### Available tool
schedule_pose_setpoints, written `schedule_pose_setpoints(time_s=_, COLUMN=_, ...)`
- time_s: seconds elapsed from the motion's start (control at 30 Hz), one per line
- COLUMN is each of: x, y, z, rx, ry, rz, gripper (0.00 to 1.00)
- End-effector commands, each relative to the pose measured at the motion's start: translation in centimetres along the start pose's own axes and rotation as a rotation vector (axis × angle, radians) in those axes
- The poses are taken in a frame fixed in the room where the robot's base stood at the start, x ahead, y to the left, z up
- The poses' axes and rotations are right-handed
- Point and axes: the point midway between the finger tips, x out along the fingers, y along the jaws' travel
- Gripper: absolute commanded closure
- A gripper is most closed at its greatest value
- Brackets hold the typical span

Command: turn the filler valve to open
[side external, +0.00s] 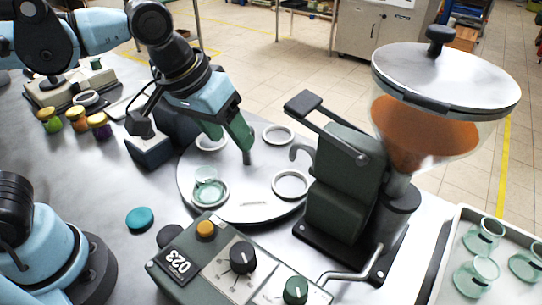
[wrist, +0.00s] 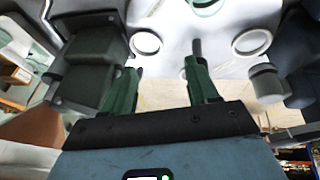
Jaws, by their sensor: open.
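The filler (side external: 345,190) is a dark green machine beside the turntable, under a clear hopper (side external: 425,125) with orange-brown contents. A long dark lever (side external: 322,122) slants up and left from its top, apparently the valve handle. A curved grey spout (side external: 300,151) points over the turntable. My gripper (side external: 243,147) is over the turntable, left of the filler, apart from the lever, with fingers pointing down. In the wrist view its green fingers (wrist: 165,62) are spread with nothing between them. The filler's dark body (wrist: 90,65) is left of them there; the lever cannot be made out.
The round turntable (side external: 245,208) has several ring seats; one holds a clear green jar (side external: 207,182). A control box (side external: 235,265) with knobs stands in front. A teal lid (side external: 140,219) lies at left. A tray (side external: 445,270) of jars is at right, small lidded jars (side external: 76,120) far left.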

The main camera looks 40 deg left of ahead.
Motion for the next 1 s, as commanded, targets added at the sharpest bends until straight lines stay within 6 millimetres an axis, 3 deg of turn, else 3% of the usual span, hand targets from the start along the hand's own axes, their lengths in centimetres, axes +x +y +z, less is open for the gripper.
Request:
schedule_pose_setpoints(time_s=0.03, x=-0.3, y=2.8, z=0.3, rx=-0.001, ry=-0.049, rz=0.005, gripper=0.41)
schedule_pose_setpoints(time_s=0.2, x=-1.3, y=10.9, z=3.0, rx=-0.053, ry=-0.201, rz=-0.038, gripper=0.41)
schedule_pose_setpoints(time_s=0.4, x=-2.5, y=17.7, z=7.4, rx=-0.095, ry=-0.303, rz=-0.134, gripper=0.41)
schedule_pose_setpoints(time_s=0.53, x=-2.9, y=19.7, z=9.3, rx=-0.113, ry=-0.326, rz=-0.177, gripper=0.41)
schedule_pose_setpoints(time_s=0.7, x=-2.7, y=20.3, z=10.1, rx=-0.123, ry=-0.332, rz=-0.194, gripper=0.41)
schedule_pose_setpoints(time_s=1.0, x=0.8, y=19.6, z=11.3, rx=-0.123, ry=-0.331, rz=-0.192, gripper=0.41)
